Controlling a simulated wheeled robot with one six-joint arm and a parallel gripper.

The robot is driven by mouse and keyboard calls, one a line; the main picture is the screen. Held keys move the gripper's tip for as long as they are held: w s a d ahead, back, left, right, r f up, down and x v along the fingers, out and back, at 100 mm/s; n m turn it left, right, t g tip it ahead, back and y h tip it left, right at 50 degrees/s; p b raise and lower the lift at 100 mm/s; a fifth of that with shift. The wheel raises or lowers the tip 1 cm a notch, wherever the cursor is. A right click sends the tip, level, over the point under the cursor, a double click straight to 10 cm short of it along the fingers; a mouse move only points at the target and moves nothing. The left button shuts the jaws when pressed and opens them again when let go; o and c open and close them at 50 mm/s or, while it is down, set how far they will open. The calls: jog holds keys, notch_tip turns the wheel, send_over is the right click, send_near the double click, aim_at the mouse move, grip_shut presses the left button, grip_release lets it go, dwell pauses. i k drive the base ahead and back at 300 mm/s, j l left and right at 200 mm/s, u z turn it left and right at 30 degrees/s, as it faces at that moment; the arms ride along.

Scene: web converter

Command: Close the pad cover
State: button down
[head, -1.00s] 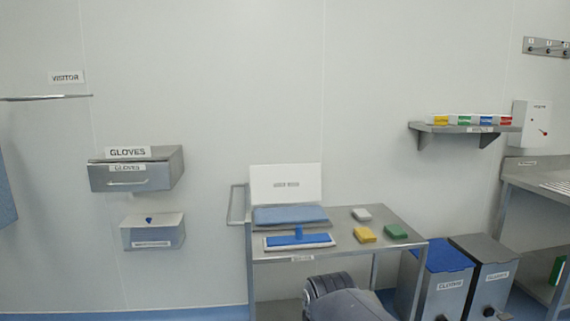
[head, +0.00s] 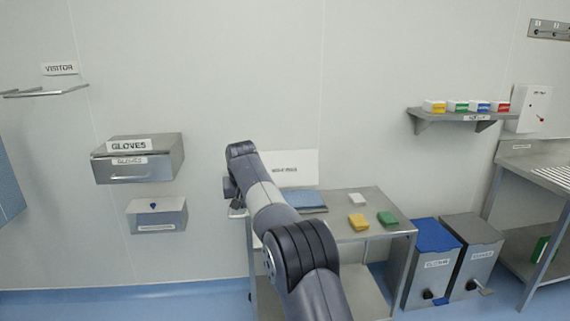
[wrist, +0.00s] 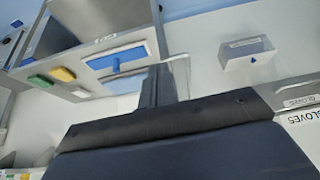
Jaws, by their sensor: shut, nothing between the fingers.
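The pad cover (head: 297,166) is a white lettered panel standing upright at the back of the steel cart, raised open behind the blue pads (head: 308,199). My arm hides its left part in the head view. The blue pads also show in the wrist view (wrist: 128,83), beside the flat mop with a blue holder (wrist: 122,58). My gripper (head: 237,206) is by the cart's left end, left of the cover, mostly hidden by my arm. In the wrist view its dark fingers (wrist: 158,82) are together and empty. I see no contact with the cover.
White, yellow (head: 358,222) and green (head: 387,218) blocks lie on the right of the cart top (head: 338,205). The glove dispenser (head: 135,163) and a smaller steel box (head: 158,217) are on the wall at left. Bins (head: 432,265) stand right of the cart.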

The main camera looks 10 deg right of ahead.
aim_at(287, 169)
jog(key=i+l, duration=0.25)
jog(key=i, duration=0.15)
jog(key=i+l, duration=0.25)
jog(key=i, duration=0.2)
jog(key=i+l, duration=0.25)
jog(key=i, duration=0.15)
jog(key=i+l, duration=0.25)
jog(key=i, duration=0.2)
jog(key=i+l+z, duration=0.1)
jog(key=i+l, duration=0.15)
jog(key=i, duration=0.15)
